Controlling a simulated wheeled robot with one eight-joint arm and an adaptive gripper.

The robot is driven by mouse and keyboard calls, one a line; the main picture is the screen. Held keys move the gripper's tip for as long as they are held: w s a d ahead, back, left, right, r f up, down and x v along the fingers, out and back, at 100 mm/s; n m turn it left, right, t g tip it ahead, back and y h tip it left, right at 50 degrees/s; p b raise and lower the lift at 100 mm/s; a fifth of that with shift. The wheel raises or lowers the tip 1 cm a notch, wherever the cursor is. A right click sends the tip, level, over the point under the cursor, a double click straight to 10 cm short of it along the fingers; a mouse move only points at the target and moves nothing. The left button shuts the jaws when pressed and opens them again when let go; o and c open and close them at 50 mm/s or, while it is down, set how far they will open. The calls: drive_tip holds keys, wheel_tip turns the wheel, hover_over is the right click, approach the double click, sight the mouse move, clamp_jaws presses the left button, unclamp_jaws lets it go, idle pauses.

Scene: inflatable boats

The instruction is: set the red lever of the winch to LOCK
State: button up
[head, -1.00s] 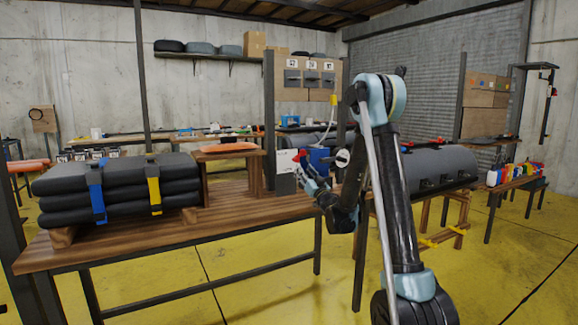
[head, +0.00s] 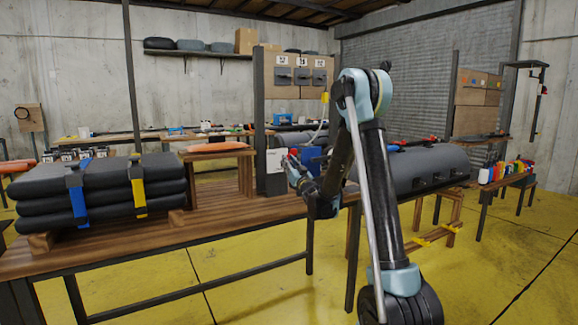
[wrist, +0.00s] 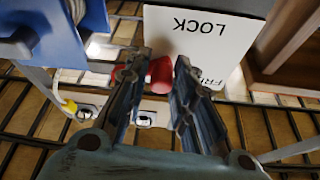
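The red lever (wrist: 160,74) shows in the wrist view between the two fingers of my gripper (wrist: 157,62). The fingers are apart, one on each side of its rounded end; I cannot tell whether they touch it. Behind is a white plate (wrist: 205,55) with LOCK upside down and a second word, likely FREE, partly hidden by the right finger. The blue winch body (wrist: 60,30) is at upper left. In the head view, my gripper (head: 296,170) is at the bench's right end, by the white plate (head: 276,160) and blue winch body (head: 311,157). The lever is mostly hidden there.
The wooden bench (head: 180,238) carries stacked dark folded boats (head: 110,190) at the left and a small raised stand (head: 246,180) beside the winch. A large grey tube (head: 425,168) lies to the right of my arm. Yellow floor is clear in front.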

clamp_jaws()
drive_tip(key=shift+w+d+f+n+g+y, duration=0.2)
drive_tip(key=shift+f+n+g+y, duration=0.15)
drive_tip(key=shift+n, duration=0.7)
drive_tip(key=shift+w+d+f+n+g+y, duration=0.2)
drive_tip(key=shift+n+y, duration=0.25)
drive_tip(key=shift+n, duration=0.55)
drive_tip(key=shift+d+f+n+g+y, duration=0.25)
drive_tip(key=shift+n+g+y, duration=0.15)
drive_tip(key=shift+n, duration=0.65)
drive_tip(key=o, duration=0.7)
unclamp_jaws()
drive_tip(key=shift+s, duration=0.1)
drive_tip(key=v, duration=1.1)
drive_tip(key=shift+s+d+f, duration=0.15)
drive_tip(key=shift+d+f, duration=0.15)
drive_tip(key=shift+d, duration=0.05)
